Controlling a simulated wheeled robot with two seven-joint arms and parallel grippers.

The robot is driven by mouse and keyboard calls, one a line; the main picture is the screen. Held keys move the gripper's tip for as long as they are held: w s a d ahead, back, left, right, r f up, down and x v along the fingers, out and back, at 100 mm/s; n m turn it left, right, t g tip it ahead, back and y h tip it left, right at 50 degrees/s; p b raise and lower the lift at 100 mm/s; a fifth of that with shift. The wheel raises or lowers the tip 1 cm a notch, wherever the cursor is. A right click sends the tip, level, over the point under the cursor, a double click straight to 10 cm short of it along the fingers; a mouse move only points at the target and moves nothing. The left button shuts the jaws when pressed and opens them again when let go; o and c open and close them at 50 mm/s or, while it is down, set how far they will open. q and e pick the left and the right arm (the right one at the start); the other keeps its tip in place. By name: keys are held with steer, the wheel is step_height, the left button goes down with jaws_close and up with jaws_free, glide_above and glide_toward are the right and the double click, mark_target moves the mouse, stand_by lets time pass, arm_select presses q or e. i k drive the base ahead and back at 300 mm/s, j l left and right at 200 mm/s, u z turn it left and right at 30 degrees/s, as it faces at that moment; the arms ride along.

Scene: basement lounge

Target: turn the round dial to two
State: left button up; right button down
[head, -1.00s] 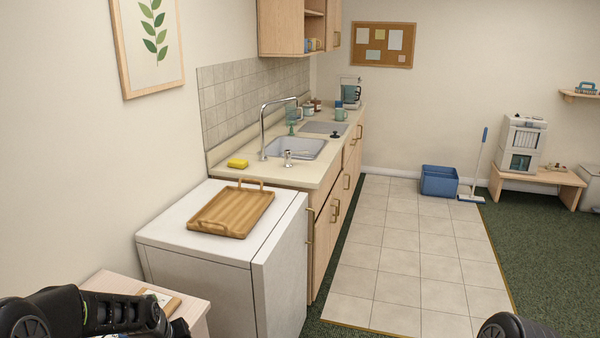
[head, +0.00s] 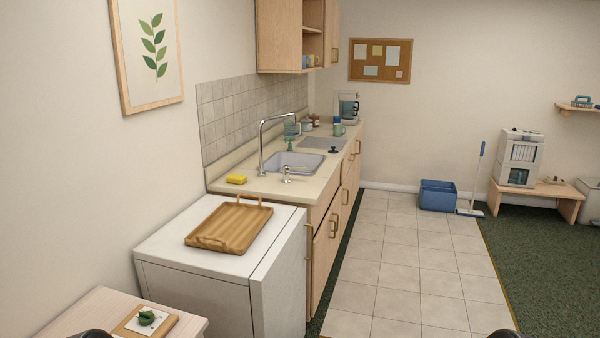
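The board lies on a pale wooden table (head: 72,318) at the lower left. Any numbers on the plate are too small to read, and I cannot tell which way the dial points. Only dark bits of my two arms show at the bottom edge, one at the left in front of the table and one at the right. Neither gripper's fingers are in view.
A white appliance (head: 190,268) with a wooden tray (head: 243,213) on top stands just beyond the table. A counter with a sink (head: 292,165) runs behind it. A blue bin (head: 438,195) stands at the back. The tiled floor (head: 410,260) is clear.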

mark_target(148, 317)
steer(key=u, duration=1.25)
